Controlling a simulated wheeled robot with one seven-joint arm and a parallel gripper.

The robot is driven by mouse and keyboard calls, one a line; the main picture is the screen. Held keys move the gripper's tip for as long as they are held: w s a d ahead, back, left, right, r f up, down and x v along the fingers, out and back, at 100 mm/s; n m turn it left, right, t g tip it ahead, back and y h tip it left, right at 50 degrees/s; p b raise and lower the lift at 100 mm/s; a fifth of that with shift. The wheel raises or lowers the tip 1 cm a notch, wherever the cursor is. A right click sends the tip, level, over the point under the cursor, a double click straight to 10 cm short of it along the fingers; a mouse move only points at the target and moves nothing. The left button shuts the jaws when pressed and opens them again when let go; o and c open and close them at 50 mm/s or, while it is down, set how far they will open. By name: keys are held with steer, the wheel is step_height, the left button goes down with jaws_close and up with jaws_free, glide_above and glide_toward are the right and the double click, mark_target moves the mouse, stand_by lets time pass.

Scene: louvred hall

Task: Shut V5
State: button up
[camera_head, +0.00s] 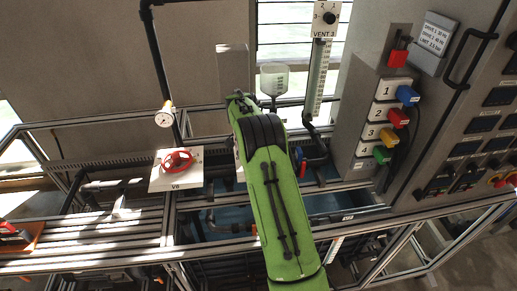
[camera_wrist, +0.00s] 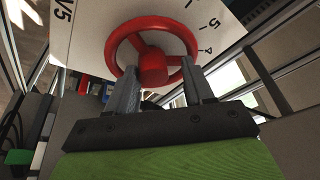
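The red V5 handwheel (camera_wrist: 153,64) fills the upper middle of the wrist view. It sits on a white plate (camera_wrist: 85,40) marked V5 at the left, with scale numbers including 4 and 5 at the right. My gripper (camera_wrist: 159,76) has its two grey fingers apart, their tips at the near side of the wheel, left and right of the hub. I cannot tell whether they touch the wheel. In the head view my green arm hides the V5 wheel and my gripper.
A similar red handwheel (camera_head: 177,161) on a white plate marked V6 stands left of my arm in the head view. A gauge (camera_head: 163,119) is above it. A grey panel (camera_head: 362,95) with several coloured, numbered blocks is at the right. Metal frame rails surround the area.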

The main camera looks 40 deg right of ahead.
steer(key=shift+s+d+f+g, duration=0.15)
steer(key=shift+s+f, duration=0.2)
steer(key=shift+f, duration=0.2)
steer(key=shift+s+d+f+g, duration=0.1)
steer(key=shift+s+f+g, duration=0.05)
steer(key=shift+s+f, duration=0.3)
steer(key=r+p, duration=0.1)
steer(key=r, duration=0.1)
steer(key=r+p, duration=0.3)
steer(key=r, duration=0.2)
steer(key=shift+w+a+r, duration=0.1)
steer(key=shift+w+a, duration=0.05)
steer(key=shift+a, duration=0.15)
steer(key=shift+w, duration=0.1)
steer(key=v, duration=1.5)
steer(key=shift+r+p, duration=0.35)
steer(key=shift+p, duration=0.1)
